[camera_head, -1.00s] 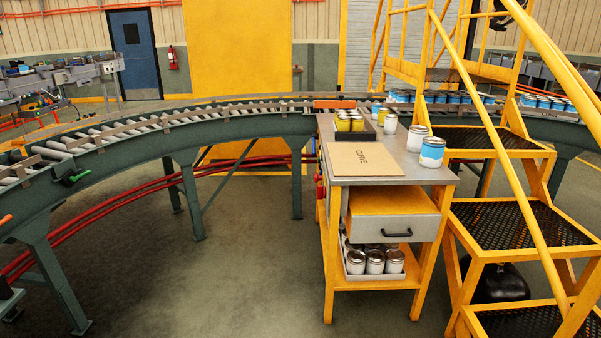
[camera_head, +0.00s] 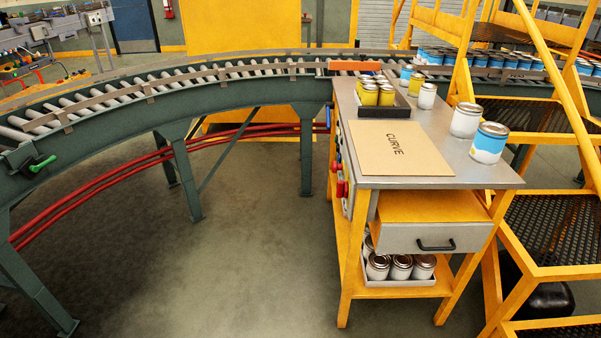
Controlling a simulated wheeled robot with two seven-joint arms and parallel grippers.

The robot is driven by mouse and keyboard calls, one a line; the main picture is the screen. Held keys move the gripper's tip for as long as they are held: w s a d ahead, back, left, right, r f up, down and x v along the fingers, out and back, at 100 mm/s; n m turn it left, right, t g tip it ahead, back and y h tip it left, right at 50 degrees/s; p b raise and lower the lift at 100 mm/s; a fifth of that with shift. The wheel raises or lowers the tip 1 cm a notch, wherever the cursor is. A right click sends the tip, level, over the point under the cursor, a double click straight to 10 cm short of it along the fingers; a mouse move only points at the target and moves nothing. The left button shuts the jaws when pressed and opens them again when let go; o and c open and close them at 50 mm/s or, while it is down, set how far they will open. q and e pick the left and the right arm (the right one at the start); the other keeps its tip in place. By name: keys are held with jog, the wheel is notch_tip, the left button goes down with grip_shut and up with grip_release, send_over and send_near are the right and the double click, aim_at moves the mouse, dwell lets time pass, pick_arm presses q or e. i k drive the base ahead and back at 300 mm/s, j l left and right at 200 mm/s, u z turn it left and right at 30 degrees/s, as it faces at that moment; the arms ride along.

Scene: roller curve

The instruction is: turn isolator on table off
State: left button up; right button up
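The table (camera_head: 473,178) is a yellow-framed workbench with a grey top, right of centre. Small red and grey fittings (camera_head: 341,187) sit on its left side, seen at a steep angle; I cannot tell which of them is the isolator or how its handle stands. A green-handled part (camera_head: 42,164) is on the conveyor frame at the far left. Neither of my grippers shows in the head view.
A curved roller conveyor (camera_head: 110,128) runs from the left to behind the table. Cans (camera_head: 487,146) and a board marked CURVE (camera_head: 372,160) lie on top. Yellow steps (camera_head: 560,228) stand close on the right. The floor (camera_head: 258,235) left of the table is clear.

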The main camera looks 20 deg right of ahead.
aim_at(342, 190)
jog(key=i+j, duration=0.15)
jog(key=i, duration=0.35)
jog(key=i+j, duration=0.15)
jog(key=i, duration=0.4)
